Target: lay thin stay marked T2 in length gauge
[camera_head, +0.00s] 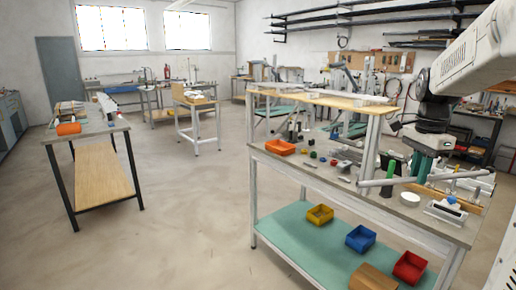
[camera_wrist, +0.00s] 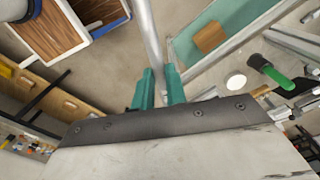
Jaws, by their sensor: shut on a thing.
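My gripper (camera_head: 421,168), with green fingers, is over the right end of the workbench in the head view. In the wrist view my gripper (camera_wrist: 160,84) is shut on a thin grey tube (camera_wrist: 149,35), which runs up and out of the frame between the fingers. In the head view a thin grey rod (camera_head: 384,182) extends left from the fingers, level, above or near the bench top. I cannot read a T2 mark on it. I cannot pick out the length gauge with certainty; a long wooden piece (camera_head: 462,199) lies right of my gripper.
A green-handled tool (camera_head: 389,170) stands close left of my gripper; it also shows in the wrist view (camera_wrist: 275,74). A white disc (camera_head: 410,198) and a metal block (camera_head: 446,213) are near the bench's front edge.

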